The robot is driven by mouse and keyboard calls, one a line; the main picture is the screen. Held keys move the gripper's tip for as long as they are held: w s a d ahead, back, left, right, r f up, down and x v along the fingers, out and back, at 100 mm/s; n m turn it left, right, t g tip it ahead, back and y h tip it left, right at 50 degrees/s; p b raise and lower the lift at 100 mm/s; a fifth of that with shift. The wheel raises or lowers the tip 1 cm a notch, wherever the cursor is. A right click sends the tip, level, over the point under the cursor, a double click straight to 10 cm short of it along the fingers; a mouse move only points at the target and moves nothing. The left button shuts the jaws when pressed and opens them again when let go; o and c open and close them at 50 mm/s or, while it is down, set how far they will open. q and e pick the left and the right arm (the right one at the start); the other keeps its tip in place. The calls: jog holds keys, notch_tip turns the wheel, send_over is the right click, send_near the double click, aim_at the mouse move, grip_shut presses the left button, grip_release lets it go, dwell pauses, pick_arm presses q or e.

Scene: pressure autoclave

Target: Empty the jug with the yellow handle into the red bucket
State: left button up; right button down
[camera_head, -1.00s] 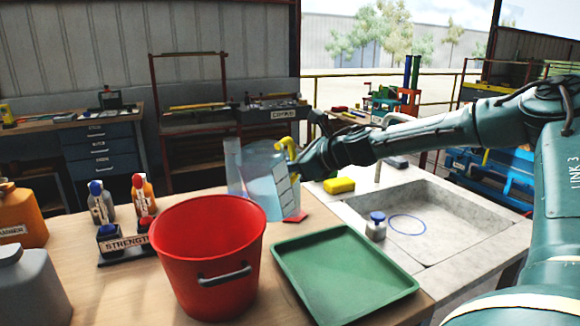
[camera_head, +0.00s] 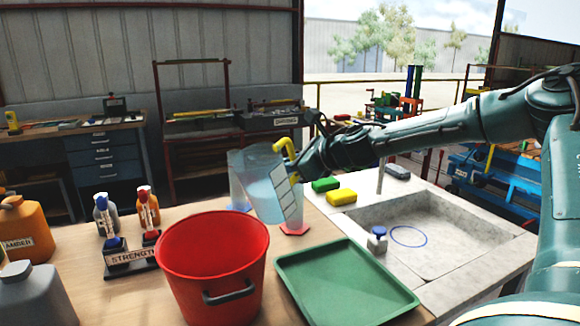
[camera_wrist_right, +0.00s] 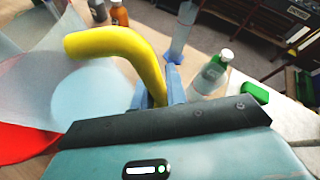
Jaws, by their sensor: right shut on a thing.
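The clear jug (camera_head: 266,186) with bluish liquid and a yellow handle (camera_head: 287,148) is held tilted to the left, behind the red bucket. My right gripper (camera_head: 297,168) is shut on the yellow handle; in the right wrist view the handle (camera_wrist_right: 118,45) runs into the blue fingers (camera_wrist_right: 158,88). The red bucket (camera_head: 212,262) stands on the wooden table in front of the jug, and its red side (camera_wrist_right: 22,143) shows at lower left in the wrist view. No pouring stream is visible. My left gripper is not in view.
A green tray (camera_head: 345,283) lies right of the bucket. A bottle rack (camera_head: 128,256) and jerrycans (camera_head: 28,228) stand to the left. A second clear vessel (camera_head: 238,183) is behind the jug. Sponges (camera_head: 341,197) and a sink (camera_head: 430,235) are at right.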

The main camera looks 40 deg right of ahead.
aim_at(286, 137)
jog(key=r+n+h, duration=0.1)
jog(key=a+r+n+h, duration=0.1)
jog(key=r, duration=0.1)
jog(key=r+n+h, duration=0.1)
jog(key=r, duration=0.1)
jog(key=shift+s+a+n+t, duration=0.1)
jog(key=shift+a+n+t, duration=0.2)
jog(key=shift+n, duration=0.1)
jog(key=shift+a+r+n+h, duration=0.15)
jog(key=shift+r+n+h, duration=0.15)
jog(key=shift+n, duration=0.1)
jog(key=shift+a+r+p, duration=0.1)
jog(key=shift+r+p, duration=0.25)
jog(key=shift+p, duration=0.05)
jog(key=shift+s+a+r+p, duration=0.1)
jog(key=shift+a+r+p, duration=0.05)
jog(key=shift+p, duration=0.5)
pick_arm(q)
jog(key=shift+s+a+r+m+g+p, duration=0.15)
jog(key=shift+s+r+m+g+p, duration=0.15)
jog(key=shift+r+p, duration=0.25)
pick_arm(e)
jog(key=shift+a+n+t+h, duration=0.2)
jog(key=shift+n+t+h, duration=0.1)
jog(key=shift+n, duration=0.1)
